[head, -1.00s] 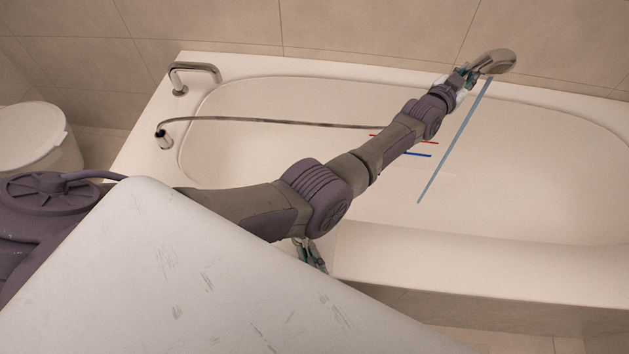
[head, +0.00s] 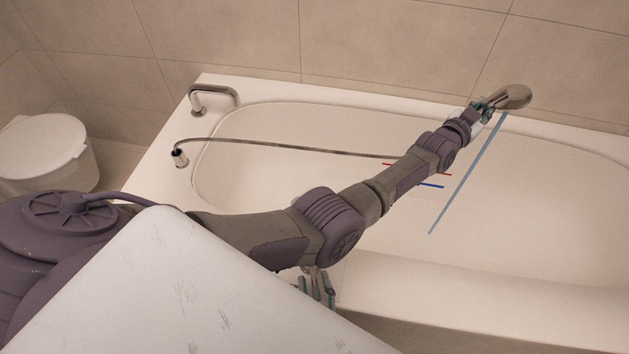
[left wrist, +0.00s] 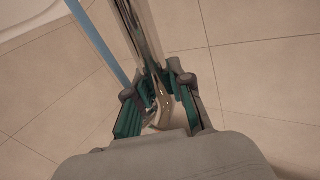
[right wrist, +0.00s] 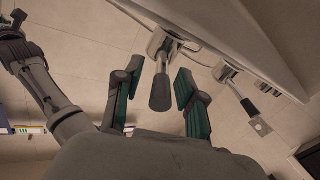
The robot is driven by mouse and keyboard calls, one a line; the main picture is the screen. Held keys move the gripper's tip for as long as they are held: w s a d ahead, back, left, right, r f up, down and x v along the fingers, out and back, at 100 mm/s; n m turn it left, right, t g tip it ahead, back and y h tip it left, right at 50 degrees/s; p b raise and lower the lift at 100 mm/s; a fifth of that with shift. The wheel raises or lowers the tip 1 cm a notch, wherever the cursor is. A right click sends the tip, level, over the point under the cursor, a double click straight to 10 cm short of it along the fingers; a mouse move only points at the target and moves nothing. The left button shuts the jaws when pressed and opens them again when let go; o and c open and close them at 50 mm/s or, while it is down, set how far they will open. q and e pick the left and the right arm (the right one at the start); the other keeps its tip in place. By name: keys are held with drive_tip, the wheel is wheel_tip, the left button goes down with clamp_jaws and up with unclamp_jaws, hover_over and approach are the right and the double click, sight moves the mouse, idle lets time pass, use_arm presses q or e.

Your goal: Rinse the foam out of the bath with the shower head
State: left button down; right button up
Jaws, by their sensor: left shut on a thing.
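My left gripper (head: 486,105) is shut on the chrome shower head (head: 515,97) near the far rim of the white bath (head: 560,205). In the left wrist view the chrome handle (left wrist: 142,35) runs between the fingers. A straight light-blue streak (head: 468,172), which looks like the water jet, runs from the shower head down into the bath. No foam can be made out on the visible part of the bath; my left arm hides part of it. My right gripper (head: 320,288) is below my left arm by the near rim. Its fingers are apart and empty in the right wrist view (right wrist: 155,95).
The metal hose (head: 290,146) stretches across the bath from its fitting (head: 180,158) at the left end. A chrome tap (head: 213,98) stands on the far left corner. A white lidded bin or toilet (head: 45,155) is at the left. The tiled wall borders the far side.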

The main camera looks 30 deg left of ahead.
drive_tip(key=v, duration=1.1)
drive_tip(key=shift+s+d, duration=0.25)
drive_tip(key=shift+d, duration=0.05)
